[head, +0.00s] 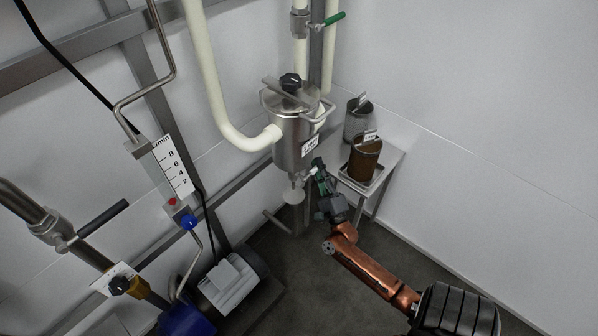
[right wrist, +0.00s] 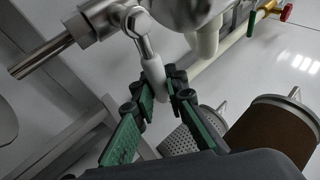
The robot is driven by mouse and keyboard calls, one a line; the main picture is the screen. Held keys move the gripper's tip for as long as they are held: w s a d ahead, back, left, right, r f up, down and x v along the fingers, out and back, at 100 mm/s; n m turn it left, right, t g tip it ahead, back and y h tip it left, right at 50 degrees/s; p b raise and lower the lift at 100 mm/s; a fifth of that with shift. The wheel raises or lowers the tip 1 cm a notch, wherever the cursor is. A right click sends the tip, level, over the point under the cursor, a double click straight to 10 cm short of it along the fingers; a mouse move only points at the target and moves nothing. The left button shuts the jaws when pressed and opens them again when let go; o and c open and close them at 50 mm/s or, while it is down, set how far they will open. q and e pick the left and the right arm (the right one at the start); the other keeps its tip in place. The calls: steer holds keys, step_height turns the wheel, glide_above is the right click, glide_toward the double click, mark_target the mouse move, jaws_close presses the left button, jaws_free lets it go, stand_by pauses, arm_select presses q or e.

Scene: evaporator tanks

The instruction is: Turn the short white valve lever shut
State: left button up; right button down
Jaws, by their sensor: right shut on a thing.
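The steel tank (head: 296,130) hangs near the middle of the head view, with a valve under its bottom. In the right wrist view the short white lever (right wrist: 152,70) hangs from a steel joint below the tank bottom, beside a steel outlet pipe (right wrist: 42,54). My right gripper (head: 318,170) reaches the valve from the lower right. In the right wrist view its green-padded fingers (right wrist: 155,88) are shut on the white lever, one on each side. In the head view the fingers partly hide the lever. My left gripper is out of view.
A small table (head: 396,158) right of the tank holds a grey container (head: 357,122) and a brown container (head: 366,160) on a tray, close to my right gripper. Pale pipes (head: 212,80) and a flow meter (head: 168,165) are to the left. A green-handled valve (head: 331,20) is above.

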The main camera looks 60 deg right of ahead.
steer(key=shift+s+r, duration=0.1)
steer(key=shift+r, duration=0.05)
stand_by(0.3)
steer(key=c, duration=2.2)
jaws_free()
steer(key=o, duration=0.3)
steer(key=v, duration=1.2)
